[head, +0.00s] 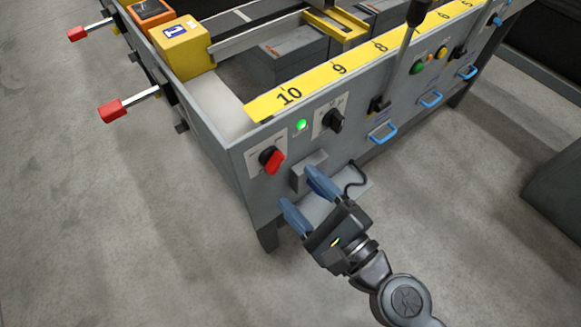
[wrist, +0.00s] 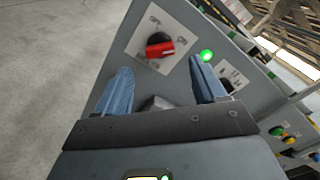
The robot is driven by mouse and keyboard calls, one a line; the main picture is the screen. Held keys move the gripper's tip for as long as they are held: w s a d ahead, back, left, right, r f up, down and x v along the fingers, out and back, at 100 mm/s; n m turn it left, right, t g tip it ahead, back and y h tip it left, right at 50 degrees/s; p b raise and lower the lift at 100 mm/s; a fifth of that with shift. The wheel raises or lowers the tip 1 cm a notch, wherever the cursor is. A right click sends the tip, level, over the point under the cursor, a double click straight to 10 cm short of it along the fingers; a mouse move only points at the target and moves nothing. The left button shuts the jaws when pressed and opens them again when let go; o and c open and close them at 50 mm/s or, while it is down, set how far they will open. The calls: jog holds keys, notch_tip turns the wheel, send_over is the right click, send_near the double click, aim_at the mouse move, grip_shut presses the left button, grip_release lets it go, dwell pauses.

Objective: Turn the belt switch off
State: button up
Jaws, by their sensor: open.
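A red-handled rotary switch (head: 271,159) sits on a white plate at the left end of the grey front panel. It also shows in the wrist view (wrist: 160,46), its red handle lying nearly level there. A black rotary knob (head: 334,120) is on another plate to its right.
A small grey box (head: 308,171) juts from the panel below the switches, close to my fingers, with a black cable beside it. A black lever (head: 408,45), coloured buttons and blue handles (head: 383,133) are farther right. Red-ended handles (head: 112,111) stick out left. The floor is clear.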

aim_at(279, 167)
jog(key=shift+p+x, duration=0.65)
jog(key=shift+x, duration=2.5)
jog(key=shift+c, duration=0.3)
jog(key=c, duration=1)
